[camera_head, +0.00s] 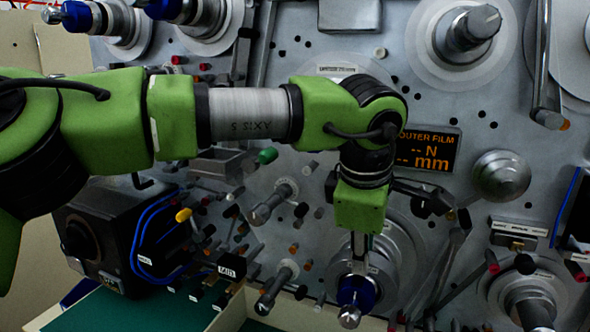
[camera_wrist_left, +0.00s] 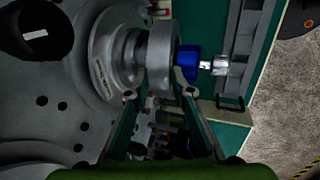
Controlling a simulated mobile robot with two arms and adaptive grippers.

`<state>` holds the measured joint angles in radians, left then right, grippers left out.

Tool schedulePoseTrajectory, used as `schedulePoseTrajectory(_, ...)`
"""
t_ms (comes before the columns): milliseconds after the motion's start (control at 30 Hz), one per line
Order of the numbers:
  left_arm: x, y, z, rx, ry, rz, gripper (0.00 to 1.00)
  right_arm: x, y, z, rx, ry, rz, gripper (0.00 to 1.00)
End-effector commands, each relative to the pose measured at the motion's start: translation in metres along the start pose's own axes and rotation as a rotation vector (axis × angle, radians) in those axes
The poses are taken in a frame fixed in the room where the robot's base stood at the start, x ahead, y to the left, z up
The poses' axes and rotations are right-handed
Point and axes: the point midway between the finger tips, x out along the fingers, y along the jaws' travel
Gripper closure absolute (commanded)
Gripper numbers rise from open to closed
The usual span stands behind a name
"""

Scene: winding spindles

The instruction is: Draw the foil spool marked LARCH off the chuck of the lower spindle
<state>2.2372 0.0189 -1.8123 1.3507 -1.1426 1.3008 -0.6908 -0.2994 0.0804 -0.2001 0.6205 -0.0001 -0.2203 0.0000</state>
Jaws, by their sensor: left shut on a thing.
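The lower spindle shows in the head view with a blue collar (camera_head: 357,293) and a metal nose (camera_head: 349,317) pointing toward me. In the left wrist view, a grey roll (camera_wrist_left: 162,65), seemingly the foil spool, sits on the spindle between a wide flange (camera_wrist_left: 103,50) and the blue part (camera_wrist_left: 187,63). The metal nose (camera_wrist_left: 220,65) is beyond it. My left gripper (camera_head: 358,258) reaches down from above; its fingertips (camera_wrist_left: 160,93) are on either side of the grey roll, shut on it. No LARCH mark is readable. My right gripper is not in view.
A display reading OUTER FILM (camera_head: 428,150) and a round metal knob (camera_head: 501,175) are right of my wrist. Several pegs and small rollers (camera_head: 285,190) stick out to the left. A black motor box (camera_head: 105,240) stands at lower left, with a green surface (camera_head: 130,312) below.

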Motion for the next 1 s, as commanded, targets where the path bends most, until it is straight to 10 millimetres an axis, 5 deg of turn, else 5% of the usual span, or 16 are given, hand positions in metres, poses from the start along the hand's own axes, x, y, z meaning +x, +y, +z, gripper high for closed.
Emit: schedulePoseTrajectory(1000,-0.011,-0.044,0.0,0.001,0.002,-0.008,1.0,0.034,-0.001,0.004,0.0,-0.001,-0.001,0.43)
